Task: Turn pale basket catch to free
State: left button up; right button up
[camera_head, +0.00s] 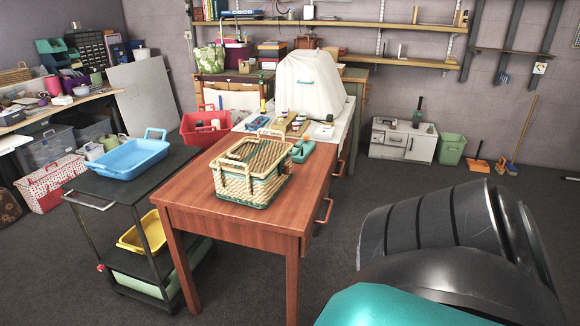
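A pale woven wicker basket (250,172) with a green band stands upright on the reddish wooden table (240,226), near its front. Its handles show at the top. The catch is too small to make out, so I cannot tell how it is turned. Neither gripper is in view. A large dark arm part of mine fills the lower right, well apart from the basket.
Behind the basket are a small green object (302,151), a red bin (205,128) and a white-covered shape (309,80). A dark cart (120,188) with a blue tray (132,158) stands left of the table.

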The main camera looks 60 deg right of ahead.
aim_at(285, 168)
jog(key=z, duration=1.8)
